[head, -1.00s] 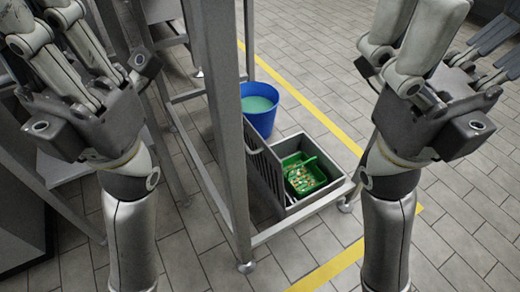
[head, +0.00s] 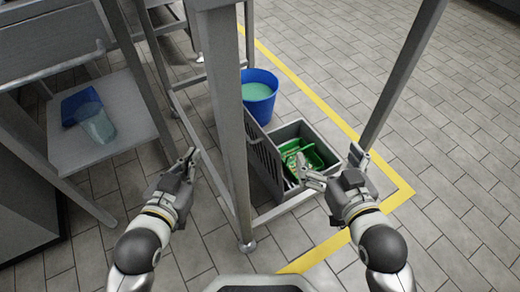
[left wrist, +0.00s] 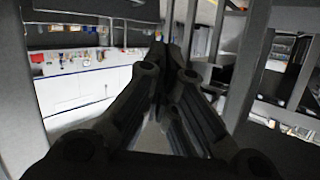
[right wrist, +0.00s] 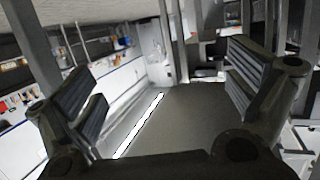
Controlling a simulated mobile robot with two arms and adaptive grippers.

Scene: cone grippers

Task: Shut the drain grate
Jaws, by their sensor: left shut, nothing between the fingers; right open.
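The drain grate (head: 264,158) is a dark grey slotted panel in the head view. It stands steeply upright along the left side of a grey drain box (head: 318,136), leaving the box top open. Inside the box sits a green basket (head: 306,152), partly covered by my right gripper's finger. My right gripper (head: 333,166) is open and empty, in front of the box at its right in the picture. My left gripper (head: 190,158) is shut and empty, left of the grate with a frame post between them. Both wrist views show only fingers and the room, not the grate.
A metal frame post (head: 228,120) rises left of the grate, with low rails around the box. Another post (head: 400,75) stands at right. A blue bucket (head: 259,92) of greenish liquid stands behind the box. A shelf (head: 110,142) at left holds a blue item and a clear container.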

